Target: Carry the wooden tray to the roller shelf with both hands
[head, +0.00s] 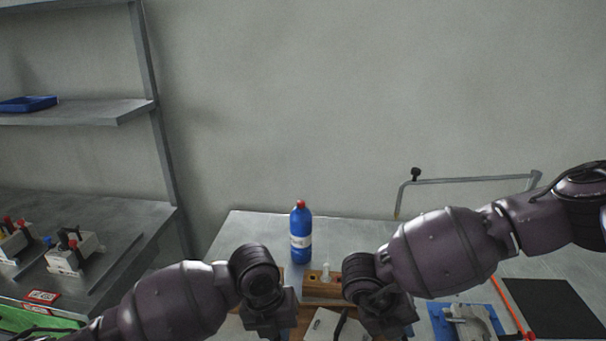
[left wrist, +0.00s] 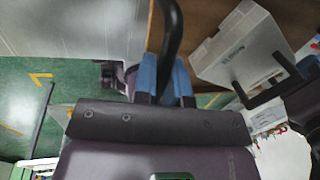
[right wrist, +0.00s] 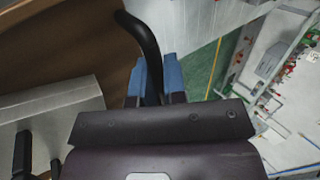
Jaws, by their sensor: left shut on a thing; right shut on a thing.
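The wooden tray shows as a brown board in the left wrist view (left wrist: 200,18) and in the right wrist view (right wrist: 62,48). My left gripper (left wrist: 164,82) is shut on the tray's curved black handle (left wrist: 170,30). My right gripper (right wrist: 155,78) is shut on another black handle (right wrist: 142,35) at the opposite side. A pale grey box (left wrist: 240,48) with black handles sits on the tray. In the head view my forearms and the lower picture edge hide most of the tray. I cannot tell which rack is the roller shelf.
A blue bottle (head: 301,238) and a wooden block with holes (head: 322,284) stand on the table (head: 250,226) beyond my grippers. A black mat (head: 555,308) lies at right. A metal shelf (head: 90,112) and a bench with small fixtures (head: 75,250) stand at left.

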